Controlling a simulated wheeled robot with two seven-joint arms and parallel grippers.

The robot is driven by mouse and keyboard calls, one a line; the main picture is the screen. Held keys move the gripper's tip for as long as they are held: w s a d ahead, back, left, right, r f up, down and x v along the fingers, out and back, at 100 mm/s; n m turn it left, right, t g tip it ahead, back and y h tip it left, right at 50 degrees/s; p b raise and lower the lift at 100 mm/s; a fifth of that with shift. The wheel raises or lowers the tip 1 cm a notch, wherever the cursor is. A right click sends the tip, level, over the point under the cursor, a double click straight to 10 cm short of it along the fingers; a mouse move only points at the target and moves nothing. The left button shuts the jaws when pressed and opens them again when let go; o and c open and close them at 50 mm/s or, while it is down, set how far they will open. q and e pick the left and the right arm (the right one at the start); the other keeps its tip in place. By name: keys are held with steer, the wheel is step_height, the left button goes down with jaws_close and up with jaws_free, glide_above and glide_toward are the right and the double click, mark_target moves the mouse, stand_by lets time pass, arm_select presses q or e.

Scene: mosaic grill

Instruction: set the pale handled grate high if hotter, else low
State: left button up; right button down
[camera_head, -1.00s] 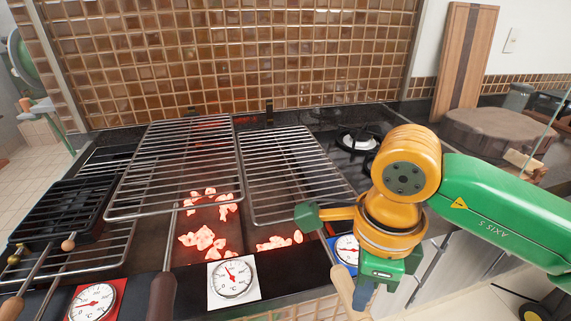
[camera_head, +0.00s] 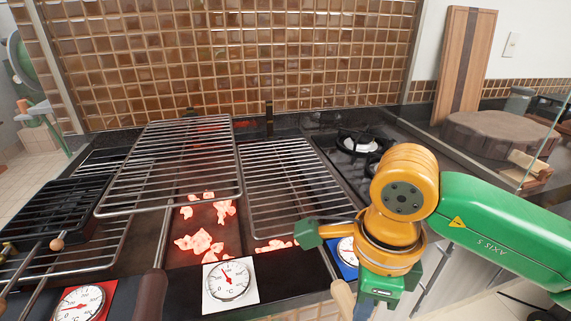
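The right grate (camera_head: 285,190), a wire rack, lies over the right coal bed. Its pale wooden handle (camera_head: 342,298) shows at the front, beside the fingers of my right gripper (camera_head: 364,303). The gripper points down and the grate moves with it, so it appears shut on the handle; the fingertips are mostly hidden. Glowing coals (camera_head: 274,245) show at the grate's front edge. The blue-backed gauge (camera_head: 347,250) behind the gripper is partly covered. The white-backed gauge (camera_head: 230,281) has its needle up and slightly left. My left gripper is out of view.
The middle grate (camera_head: 170,165) sits higher, over brighter coals (camera_head: 200,243). A dark grill basket (camera_head: 60,205) and a red-backed gauge (camera_head: 82,303) are at left. A gas burner (camera_head: 362,143) stands to the right, with a tiled wall (camera_head: 230,60) behind.

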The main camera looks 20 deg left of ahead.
step_height(320, 180, up, 7)
steer(key=p, duration=0.6)
